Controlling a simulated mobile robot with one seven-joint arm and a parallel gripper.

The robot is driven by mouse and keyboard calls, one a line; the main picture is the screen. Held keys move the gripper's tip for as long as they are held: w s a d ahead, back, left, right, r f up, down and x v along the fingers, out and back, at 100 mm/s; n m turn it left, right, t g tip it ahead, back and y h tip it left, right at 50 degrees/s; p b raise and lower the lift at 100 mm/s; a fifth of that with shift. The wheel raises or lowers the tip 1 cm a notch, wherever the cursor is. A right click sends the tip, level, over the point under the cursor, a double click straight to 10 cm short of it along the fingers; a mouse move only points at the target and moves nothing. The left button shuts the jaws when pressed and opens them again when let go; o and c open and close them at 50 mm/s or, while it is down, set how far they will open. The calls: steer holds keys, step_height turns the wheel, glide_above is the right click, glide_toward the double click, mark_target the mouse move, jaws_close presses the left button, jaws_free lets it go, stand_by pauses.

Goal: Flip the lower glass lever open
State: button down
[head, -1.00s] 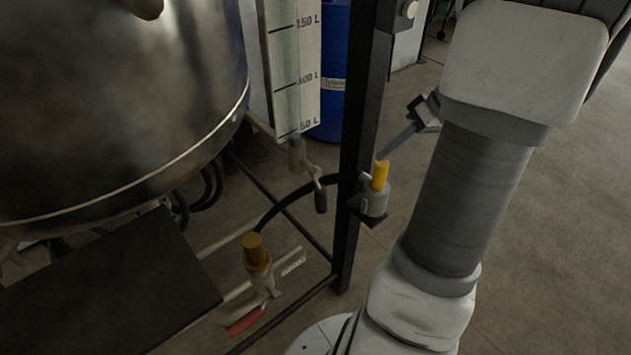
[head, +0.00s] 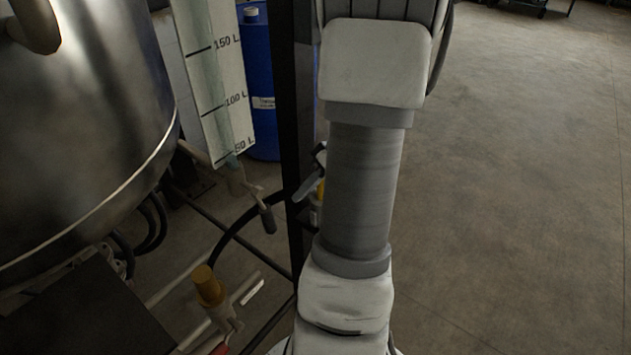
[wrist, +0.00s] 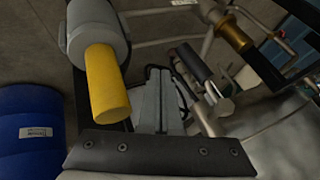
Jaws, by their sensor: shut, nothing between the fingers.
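The lower glass lever (head: 268,218) has a dark grip and hangs steeply downward from the small pale valve at the bottom of the sight glass (head: 229,150). In the wrist view a dark grip (wrist: 194,62), which looks like the same lever, lies just right of my fingers. My gripper (head: 298,196) is shut and empty, to the right of the lever in the head view, with a gap between them. In the wrist view my gripper (wrist: 160,75) shows its two grey fingers together, pointing away from the camera. My arm hides part of the gripper in the head view.
A yellow-capped grey fitting (wrist: 106,85) is close on the left of my fingers. A dark post (head: 291,100) stands beside the gripper. A brass-coloured valve (head: 207,285) with a red handle (head: 220,349) sits lower. The steel vessel (head: 75,120) fills the left; floor at right is clear.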

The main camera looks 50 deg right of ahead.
steer(key=shift+w+a+f+b, duration=0.1)
steer(key=shift+w+a+f, duration=0.15)
steer(key=shift+a, duration=0.5)
steer(key=shift+w+a+f+b, duration=0.15)
steer(key=shift+a+f, duration=0.1)
steer(key=shift+a, duration=0.55)
steer(key=shift+w+a+f+b, duration=0.15)
steer(key=shift+a+f, duration=0.1)
steer(key=shift+a, duration=0.5)
steer(key=shift+a+f+y+b, duration=0.25)
steer(key=shift+a+y+b, duration=0.3)
steer(key=shift+a+y, duration=0.25)
steer(key=shift+a, duration=0.15)
steer(key=p+v, duration=0.4)
steer(key=v, duration=1.4)
steer(key=shift+p, duration=0.3)
